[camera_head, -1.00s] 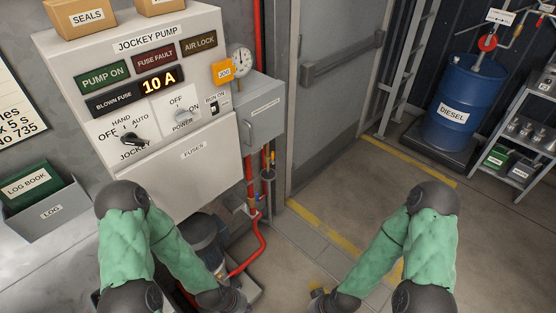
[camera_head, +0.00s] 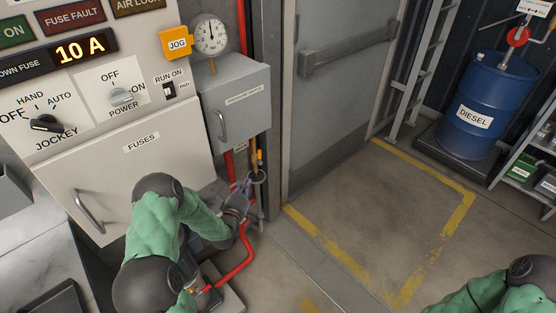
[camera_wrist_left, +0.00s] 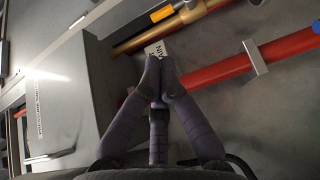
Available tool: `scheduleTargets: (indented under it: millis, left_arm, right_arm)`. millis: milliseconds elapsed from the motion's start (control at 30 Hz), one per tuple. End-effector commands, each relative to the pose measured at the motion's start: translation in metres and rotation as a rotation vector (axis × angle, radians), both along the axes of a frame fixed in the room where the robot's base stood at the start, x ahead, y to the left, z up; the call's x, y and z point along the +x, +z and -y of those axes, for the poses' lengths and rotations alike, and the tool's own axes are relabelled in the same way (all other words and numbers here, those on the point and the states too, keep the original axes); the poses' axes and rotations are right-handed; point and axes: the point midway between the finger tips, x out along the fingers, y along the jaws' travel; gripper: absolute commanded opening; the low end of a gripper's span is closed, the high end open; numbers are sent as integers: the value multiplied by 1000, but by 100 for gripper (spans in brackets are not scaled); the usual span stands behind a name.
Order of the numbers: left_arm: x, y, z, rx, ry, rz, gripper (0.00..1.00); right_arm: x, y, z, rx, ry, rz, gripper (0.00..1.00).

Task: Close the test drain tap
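The test drain tap shows as a small yellow handle (camera_head: 259,156) on a brass pipe beside the red pipes, below the grey box. In the left wrist view its yellow handle (camera_wrist_left: 162,13) is near the top edge, by a grey fitting. I cannot tell its exact setting. A white label (camera_wrist_left: 156,49), partly hidden, reads "AIN". My left gripper (camera_head: 247,190) is just below the tap, apart from it, near a small dark cup. In the left wrist view its fingers (camera_wrist_left: 159,75) converge with their tips together, holding nothing visible. My right gripper is out of view.
The grey box (camera_head: 233,100) hangs just above my left gripper. The fuses panel (camera_head: 130,165) with its handle is to the left. A red pipe (camera_head: 240,262) curves below. The door (camera_head: 340,90) and clear floor (camera_head: 390,220) lie to the right.

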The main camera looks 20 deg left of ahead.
Motion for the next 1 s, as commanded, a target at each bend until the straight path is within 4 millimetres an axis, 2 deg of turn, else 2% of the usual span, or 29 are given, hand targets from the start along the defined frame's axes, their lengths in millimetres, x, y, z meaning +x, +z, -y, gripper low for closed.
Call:
scheduleTargets:
  millis: [367,533,667,1000]
  left_arm:
    - [0,3,-3,-6,3,15,0]
    - [10,2,-4,-5,2,16,0]
    - [29,1,-8,-5,2,17,0]
    - [91,-1,-20,-5,1,15,0]
  right_arm:
    - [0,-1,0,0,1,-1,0]
    - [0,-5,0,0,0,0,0]
    - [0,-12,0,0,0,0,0]
    - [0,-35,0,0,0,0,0]
